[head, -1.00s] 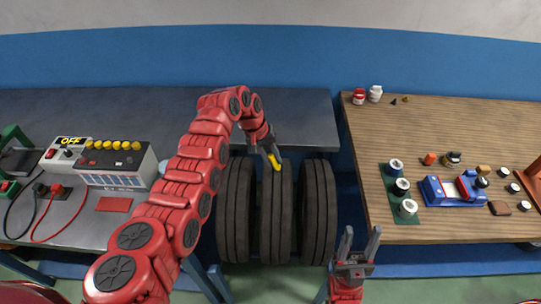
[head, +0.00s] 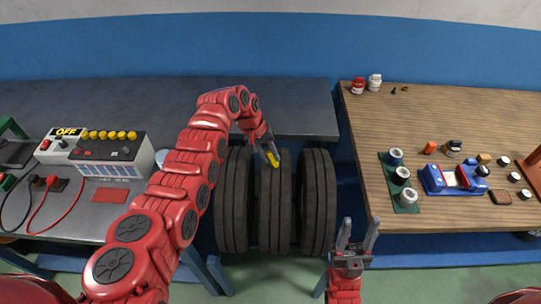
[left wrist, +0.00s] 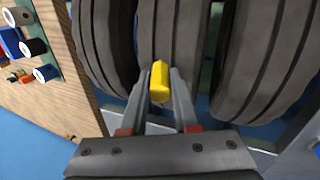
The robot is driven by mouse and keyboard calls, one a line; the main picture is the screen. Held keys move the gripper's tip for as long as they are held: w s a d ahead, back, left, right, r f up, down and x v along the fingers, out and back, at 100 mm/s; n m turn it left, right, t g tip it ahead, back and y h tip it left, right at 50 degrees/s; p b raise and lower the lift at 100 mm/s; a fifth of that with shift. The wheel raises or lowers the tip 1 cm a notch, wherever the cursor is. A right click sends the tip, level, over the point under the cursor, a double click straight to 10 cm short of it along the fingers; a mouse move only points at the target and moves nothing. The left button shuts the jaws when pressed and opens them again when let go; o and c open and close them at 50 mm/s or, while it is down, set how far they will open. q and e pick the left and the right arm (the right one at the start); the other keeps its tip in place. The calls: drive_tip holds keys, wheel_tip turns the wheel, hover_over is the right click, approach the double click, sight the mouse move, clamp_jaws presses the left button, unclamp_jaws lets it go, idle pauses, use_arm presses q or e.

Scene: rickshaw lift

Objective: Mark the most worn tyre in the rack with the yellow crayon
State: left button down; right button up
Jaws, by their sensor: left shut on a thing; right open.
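Three dark tyres stand side by side in the rack: the left tyre (head: 233,202), the middle tyre (head: 273,208) and the right tyre (head: 317,202). My left gripper (head: 270,157) is shut on the yellow crayon (head: 273,160), at the top of the middle tyre. In the left wrist view the crayon (left wrist: 159,82) sits between the fingers, in front of the middle tyre's tread (left wrist: 172,40). I cannot tell whether its tip touches the rubber. No yellow mark shows on any tyre. My right gripper (head: 357,236) is open and empty, right of the rack and near the front.
A grey bench (head: 60,105) on the left holds a charger with an OFF display (head: 66,132) and red and black leads.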

use_arm(q)
drive_tip(key=shift+f+b, duration=0.4)
drive_tip(key=shift+f, duration=0.15)
idle(0.4)
drive_tip(key=shift+a, duration=0.1)
drive_tip(key=shift+a, duration=0.45)
drive_tip(key=shift+d, duration=0.2)
drive_tip(key=shift+d+b, duration=0.3)
drive_tip(key=shift+d, duration=0.6)
drive_tip(key=shift+a, duration=0.2)
drive_tip(key=shift+a, duration=0.9)
